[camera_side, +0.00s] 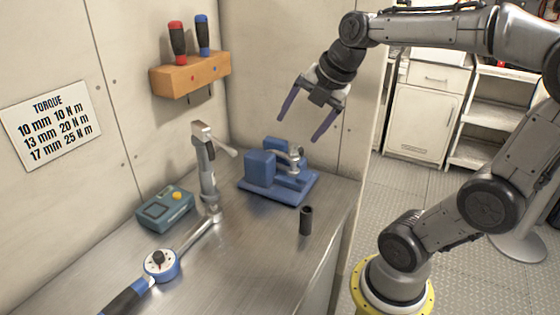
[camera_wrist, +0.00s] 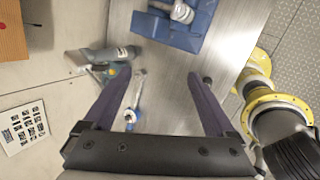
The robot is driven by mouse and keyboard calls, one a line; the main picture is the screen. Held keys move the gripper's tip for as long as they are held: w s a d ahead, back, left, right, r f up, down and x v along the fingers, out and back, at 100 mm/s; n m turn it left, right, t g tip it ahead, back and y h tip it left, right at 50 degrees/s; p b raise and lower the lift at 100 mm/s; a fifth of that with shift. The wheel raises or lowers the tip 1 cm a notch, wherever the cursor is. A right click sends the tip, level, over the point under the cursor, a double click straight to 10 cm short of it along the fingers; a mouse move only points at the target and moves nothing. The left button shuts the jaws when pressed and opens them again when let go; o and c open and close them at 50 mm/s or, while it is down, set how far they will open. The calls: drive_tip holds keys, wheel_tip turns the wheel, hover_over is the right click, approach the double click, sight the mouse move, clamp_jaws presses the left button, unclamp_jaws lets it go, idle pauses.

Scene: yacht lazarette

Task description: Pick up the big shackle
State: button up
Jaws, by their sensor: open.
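I cannot make out a clear big shackle in either view. A silver curved metal piece (camera_side: 296,156) sits on a blue fixture (camera_side: 300,190) at the back of the bench; I cannot tell whether it is a shackle. In the wrist view the metal piece (camera_wrist: 182,12) is at the top edge, partly cut off, on the blue fixture (camera_wrist: 165,30). My gripper (camera_side: 299,129) is open and empty, in the air above the bench near the fixture. In the wrist view its fingers (camera_wrist: 159,73) are spread wide with nothing between them at grip height.
A torque wrench (camera_side: 160,265) lies at the front of the metal bench (camera_side: 245,265). A black socket (camera_side: 306,220) stands near the right edge. A grey upright tool (camera_side: 206,165) and a teal box (camera_side: 165,210) stand by the wall, below a wooden rack (camera_side: 190,76) with two screwdrivers.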

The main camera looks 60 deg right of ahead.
sight(296, 153)
drive_tip(key=d+f+m+g, duration=0.1)
drive_tip(key=d+f+m, duration=0.1)
drive_tip(key=d, duration=0.5)
drive_tip(key=shift+h, duration=0.3)
drive_tip(key=x, duration=1.3)
drive_tip(key=shift+w+d+f, duration=0.1)
drive_tip(key=shift+d+f, duration=0.05)
drive_tip(key=shift+d, duration=0.15)
clamp_jaws()
